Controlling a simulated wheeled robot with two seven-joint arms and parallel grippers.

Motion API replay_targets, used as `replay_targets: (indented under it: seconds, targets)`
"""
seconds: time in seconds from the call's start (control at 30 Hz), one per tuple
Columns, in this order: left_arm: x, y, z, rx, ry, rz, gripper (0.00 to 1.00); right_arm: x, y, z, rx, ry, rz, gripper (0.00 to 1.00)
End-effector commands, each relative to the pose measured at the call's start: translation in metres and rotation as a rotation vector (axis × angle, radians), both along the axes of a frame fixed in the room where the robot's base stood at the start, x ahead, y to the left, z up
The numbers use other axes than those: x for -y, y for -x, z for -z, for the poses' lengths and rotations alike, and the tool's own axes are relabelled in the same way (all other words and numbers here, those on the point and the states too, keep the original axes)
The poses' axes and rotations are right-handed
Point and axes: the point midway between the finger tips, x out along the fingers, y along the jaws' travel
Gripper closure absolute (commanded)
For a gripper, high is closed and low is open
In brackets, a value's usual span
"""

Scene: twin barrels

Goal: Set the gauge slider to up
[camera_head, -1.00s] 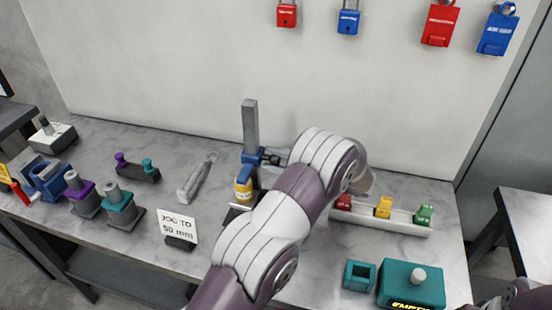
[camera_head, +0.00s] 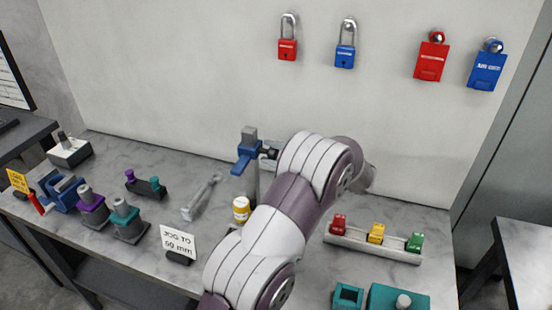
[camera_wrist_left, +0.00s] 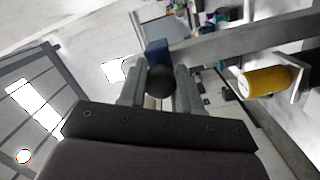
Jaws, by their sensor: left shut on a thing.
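The gauge is a grey upright post (camera_head: 250,131) with a blue slider (camera_head: 246,157) near its top; only a short stub of post shows above the slider. In the left wrist view the blue slider (camera_wrist_left: 157,47) sits around the grey post (camera_wrist_left: 235,43), with a dark round knob (camera_wrist_left: 160,80) toward me. My left gripper (camera_head: 270,153) is beside the slider on its right. In the left wrist view its fingers (camera_wrist_left: 160,88) are shut on the knob. My left forearm hides the gauge's base. My right gripper is not in view.
A yellow cylinder (camera_head: 240,208) stands by the post's foot. A grey wrench-like tool (camera_head: 200,198) and a sign card (camera_head: 178,240) are left of it. A rack with red, yellow and green blocks (camera_head: 374,243) is right. Padlocks (camera_head: 287,48) hang on the wall.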

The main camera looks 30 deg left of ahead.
Motion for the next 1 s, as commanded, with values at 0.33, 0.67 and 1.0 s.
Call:
replay_targets:
  seconds: [0.33,0.67,1.0]
  targets:
    - [-0.001,-0.002,-0.007,0.014,-0.008,0.003,0.42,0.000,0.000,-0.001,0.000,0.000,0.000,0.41]
    - [0.009,-0.003,-0.003,0.011,-0.007,0.004,0.42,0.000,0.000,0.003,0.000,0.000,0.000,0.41]
    - [0.095,-0.014,-0.002,0.013,-0.005,0.006,0.42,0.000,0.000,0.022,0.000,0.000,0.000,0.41]
